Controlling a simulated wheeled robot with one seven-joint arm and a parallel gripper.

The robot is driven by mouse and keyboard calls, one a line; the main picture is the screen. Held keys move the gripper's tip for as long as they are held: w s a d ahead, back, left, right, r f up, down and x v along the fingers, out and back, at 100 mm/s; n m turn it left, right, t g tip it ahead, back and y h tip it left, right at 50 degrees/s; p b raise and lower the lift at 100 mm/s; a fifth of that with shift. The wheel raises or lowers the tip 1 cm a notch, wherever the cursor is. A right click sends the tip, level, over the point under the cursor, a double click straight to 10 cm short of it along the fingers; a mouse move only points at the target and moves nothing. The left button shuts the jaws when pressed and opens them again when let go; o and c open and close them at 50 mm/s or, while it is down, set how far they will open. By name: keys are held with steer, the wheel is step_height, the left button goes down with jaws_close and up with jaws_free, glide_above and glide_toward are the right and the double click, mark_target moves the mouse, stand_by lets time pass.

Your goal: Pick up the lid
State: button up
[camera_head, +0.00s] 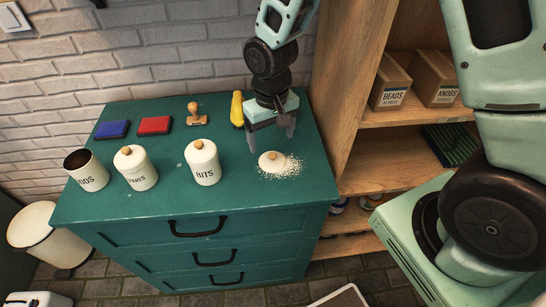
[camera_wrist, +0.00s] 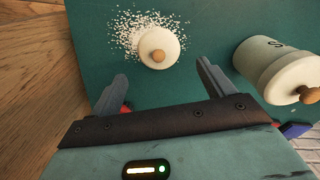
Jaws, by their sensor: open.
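The lid (camera_head: 272,160) is a cream disc with a round wooden knob. It lies flat at the right end of the green dresser top, on a scatter of white crumbs. In the wrist view the lid (camera_wrist: 160,46) shows just beyond my fingertips, between their lines. My gripper (camera_head: 272,145) is open and empty, fingers pointing down, above and close behind the lid. Its two fingers also show in the wrist view (camera_wrist: 160,72), spread apart. An open canister (camera_head: 87,172) with a dark inside stands at the left end of the dresser with no lid on it.
Two lidded canisters, "BITS" (camera_head: 203,165) and one partly readable (camera_head: 137,169), stand left of the lid. Blue (camera_head: 112,129) and red (camera_head: 155,125) pads, a stamp (camera_head: 196,114) and a yellow object (camera_head: 237,109) lie behind. A wooden shelf (camera_head: 350,100) rises at the right.

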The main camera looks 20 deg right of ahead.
mark_target(273, 155)
steer(key=shift+d+f+p, duration=0.1)
steer(key=shift+f+p, duration=0.75)
steer(key=shift+f, duration=2.5)
steer(key=shift+s, duration=0.1)
steer(key=c, duration=1.1)
steer(key=shift+c, duration=0.2)
